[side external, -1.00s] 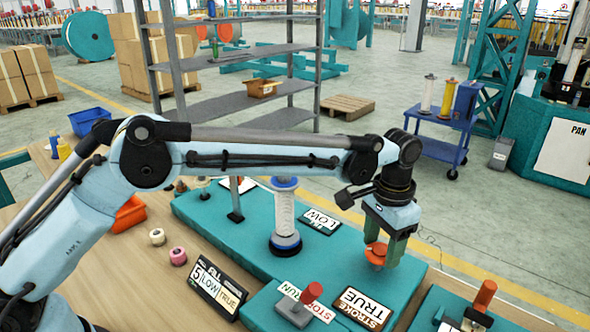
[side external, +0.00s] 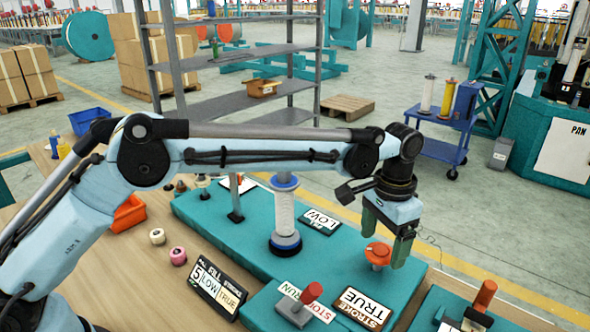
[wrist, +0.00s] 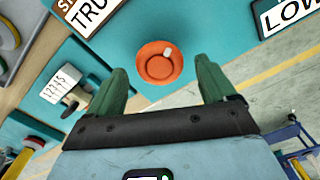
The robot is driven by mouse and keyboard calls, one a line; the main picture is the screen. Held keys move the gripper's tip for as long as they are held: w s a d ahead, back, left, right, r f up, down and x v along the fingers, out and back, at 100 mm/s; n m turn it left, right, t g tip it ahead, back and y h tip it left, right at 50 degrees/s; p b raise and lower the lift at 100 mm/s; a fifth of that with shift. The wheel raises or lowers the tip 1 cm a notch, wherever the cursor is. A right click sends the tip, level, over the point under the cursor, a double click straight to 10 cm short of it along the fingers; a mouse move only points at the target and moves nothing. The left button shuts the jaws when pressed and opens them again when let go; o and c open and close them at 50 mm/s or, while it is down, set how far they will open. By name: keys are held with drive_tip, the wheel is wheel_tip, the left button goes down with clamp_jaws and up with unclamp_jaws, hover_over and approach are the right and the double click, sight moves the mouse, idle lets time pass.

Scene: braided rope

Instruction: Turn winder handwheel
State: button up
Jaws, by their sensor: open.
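The orange handwheel (side external: 378,252) stands on the teal bench plate near its right end. In the wrist view the handwheel (wrist: 159,62) is a round orange disc with a small pale knob near its upper right rim. My gripper (side external: 394,246) is beside the handwheel, just to its right, in the side view. In the wrist view my gripper (wrist: 165,85) has its two green fingers spread wide and empty, with the handwheel beyond the tips, roughly centred between them. No contact with the wheel shows in the wrist view.
A white spool (side external: 285,213) stands upright on the teal plate (side external: 335,262). A STROKE TRUE sign (side external: 363,307), a LOW sign (side external: 319,221) and a red-handled STOP/RUN lever (side external: 307,300) are nearby. A black display board (side external: 218,288) stands at the front left.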

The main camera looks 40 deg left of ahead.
sight(377, 249)
wheel_tip(377, 249, up, 11)
idle(0.5)
drive_tip(key=s+a+r+n+t+h, duration=0.1)
drive_tip(key=s+a+r+n+t, duration=0.2)
drive_tip(key=s+a, duration=0.65)
drive_tip(key=s+a+f+n+t, duration=0.1)
drive_tip(key=s+a+f+t, duration=0.1)
drive_tip(key=s+a+f, duration=0.2)
drive_tip(key=s+a+f+n+t+y, duration=0.1)
drive_tip(key=s+a+f, duration=0.3)
drive_tip(key=a, duration=0.6)
drive_tip(key=shift+s+a+f+t, duration=0.35)
drive_tip(key=shift+s+t, duration=0.25)
drive_tip(key=shift+s, duration=0.55)
